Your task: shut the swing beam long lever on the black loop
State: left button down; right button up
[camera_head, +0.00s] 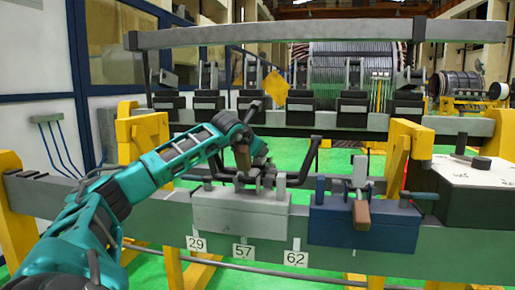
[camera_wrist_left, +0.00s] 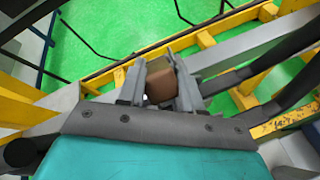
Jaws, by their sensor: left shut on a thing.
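My left gripper (camera_head: 247,150) reaches in from the left over the grey clamp block (camera_head: 240,211). It is shut on the brown grip of the long lever (camera_head: 242,160), which stands up above that block. In the left wrist view the brown grip (camera_wrist_left: 160,82) sits between the two grey fingers (camera_wrist_left: 161,85). The black loop (camera_head: 308,158) passes low behind the lever and bends up on its right; dark bars of it also show in the left wrist view (camera_wrist_left: 285,85). The swing beam under the lever is partly hidden by my gripper. My right gripper is not in view.
A blue clamp block (camera_head: 350,226) with its own brown-ended lever (camera_head: 361,214) stands to the right. A grey-topped box (camera_head: 470,180) is farther right. Yellow posts (camera_head: 400,155) and a long grey upper bar (camera_head: 320,31) frame the area. Number cards hang along the front beam.

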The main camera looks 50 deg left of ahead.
pick_arm(q)
jog(key=c, duration=0.8)
grip_release()
jog(key=shift+o, duration=0.2)
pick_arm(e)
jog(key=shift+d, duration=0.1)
pick_arm(q)
notch_tip(320, 180, up, 20)
jog(key=p, duration=0.9)
jog(key=shift+p, duration=0.3)
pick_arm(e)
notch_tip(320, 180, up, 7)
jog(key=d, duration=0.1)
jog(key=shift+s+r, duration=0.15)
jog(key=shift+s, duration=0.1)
